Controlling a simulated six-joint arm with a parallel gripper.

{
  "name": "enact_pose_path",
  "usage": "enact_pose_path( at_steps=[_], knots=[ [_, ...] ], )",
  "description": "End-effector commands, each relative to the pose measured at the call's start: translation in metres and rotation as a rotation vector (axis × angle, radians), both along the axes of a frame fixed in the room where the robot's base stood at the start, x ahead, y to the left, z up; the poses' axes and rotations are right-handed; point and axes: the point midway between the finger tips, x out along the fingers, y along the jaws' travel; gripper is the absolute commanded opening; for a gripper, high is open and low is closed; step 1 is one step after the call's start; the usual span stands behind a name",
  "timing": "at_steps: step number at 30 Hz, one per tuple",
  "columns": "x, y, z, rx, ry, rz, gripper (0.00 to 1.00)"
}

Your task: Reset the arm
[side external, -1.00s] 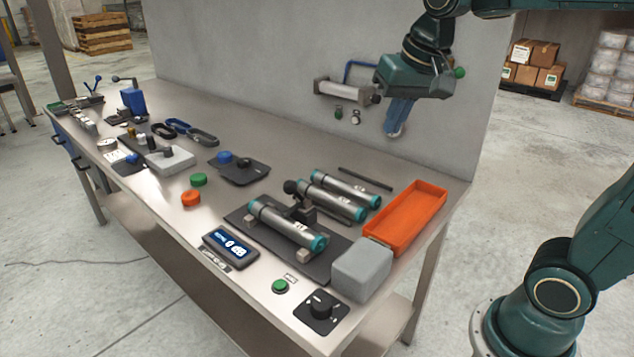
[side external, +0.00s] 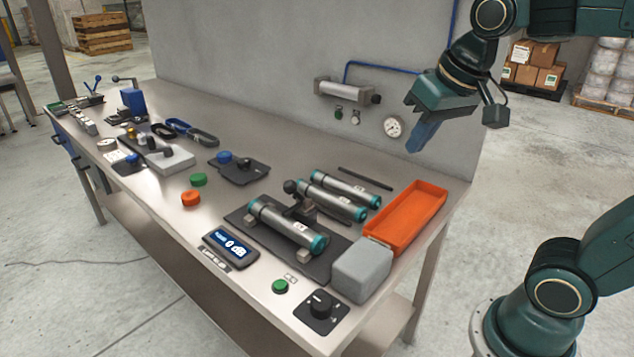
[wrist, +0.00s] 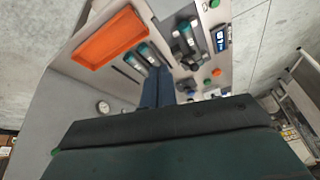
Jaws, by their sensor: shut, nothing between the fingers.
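My gripper (side external: 422,132) is raised in the air at the right end of the bench, in front of the grey back panel and above the orange tray. Its blue fingers point down and are together, with nothing between them. In the wrist view the blue fingers (wrist: 157,88) also show closed, with the bench surface beyond them. No object hangs from my gripper.
The steel bench (side external: 150,215) carries an orange tray (side external: 440,212), a grey block (side external: 362,270), several teal-capped cylinders (side external: 285,222), a display (side external: 230,243) and a black knob (side external: 320,306). A gauge (side external: 393,126) and a wall-mounted cylinder (side external: 345,92) sit on the back panel.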

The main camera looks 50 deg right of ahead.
Motion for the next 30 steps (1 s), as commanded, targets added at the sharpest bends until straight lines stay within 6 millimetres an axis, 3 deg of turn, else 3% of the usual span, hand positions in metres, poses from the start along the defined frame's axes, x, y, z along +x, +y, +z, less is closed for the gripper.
enact_pose_path(
  at_steps=[8,21,30],
  knots=[
    [-0.006,0.002,-0.002,-0.006,-0.006,0.021,0.00],
    [-0.062,0.018,-0.031,-0.070,-0.071,0.245,0.00],
    [-0.074,0.022,-0.041,-0.089,-0.088,0.307,0.00]
  ],
)
